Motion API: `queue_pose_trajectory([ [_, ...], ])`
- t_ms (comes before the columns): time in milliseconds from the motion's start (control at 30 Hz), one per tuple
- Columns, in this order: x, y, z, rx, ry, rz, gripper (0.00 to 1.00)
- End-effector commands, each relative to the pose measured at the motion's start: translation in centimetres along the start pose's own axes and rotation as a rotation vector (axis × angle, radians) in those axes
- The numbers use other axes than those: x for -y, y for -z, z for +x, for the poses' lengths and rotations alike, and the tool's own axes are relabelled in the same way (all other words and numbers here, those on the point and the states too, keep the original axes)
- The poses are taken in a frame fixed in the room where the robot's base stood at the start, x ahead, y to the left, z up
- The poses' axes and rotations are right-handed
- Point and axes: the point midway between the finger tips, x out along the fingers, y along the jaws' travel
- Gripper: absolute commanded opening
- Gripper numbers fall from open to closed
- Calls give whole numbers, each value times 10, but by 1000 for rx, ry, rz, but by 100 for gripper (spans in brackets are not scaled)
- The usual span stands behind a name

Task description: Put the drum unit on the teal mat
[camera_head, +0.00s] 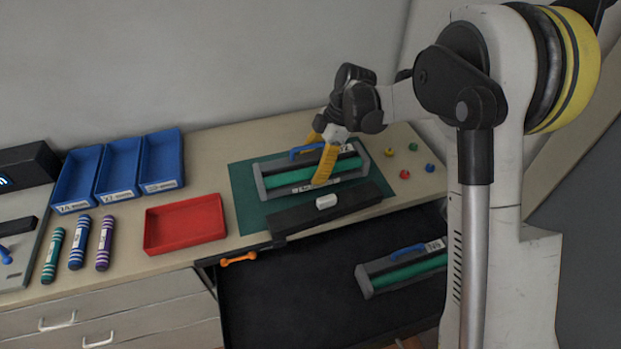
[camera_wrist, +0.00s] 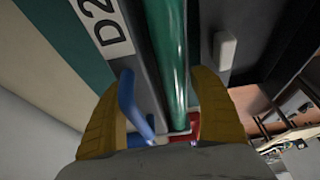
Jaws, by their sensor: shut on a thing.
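A drum unit with a green roller, grey end plates and a blue handle (camera_head: 272,179) is over the teal mat (camera_head: 238,200). My gripper (camera_head: 318,160) is shut on this drum unit, its yellow fingers across the unit's middle. In the wrist view, the fingers (camera_wrist: 155,95) straddle the unit beside its green roller (camera_wrist: 172,60), and a label with "D2" shows. The teal mat (camera_wrist: 70,55) lies beyond it. I cannot tell whether the unit touches the mat.
A black bar with a white block (camera_head: 326,201) lies along the mat's front. Another green-roller unit (camera_head: 402,272) is lower, in the dark open area. A red tray (camera_head: 185,244), blue bins (camera_head: 160,185) and striped tubes (camera_head: 79,243) stand left. Small coloured knobs (camera_head: 405,174) lie right.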

Motion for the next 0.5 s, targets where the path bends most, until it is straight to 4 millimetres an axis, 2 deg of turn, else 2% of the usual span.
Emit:
queue_pose_trajectory([
  [167,-6,1,8,-1,0,0,33],
  [400,-6,-12,39,0,0,0,33],
  [500,-6,-14,43,0,0,0,33],
])
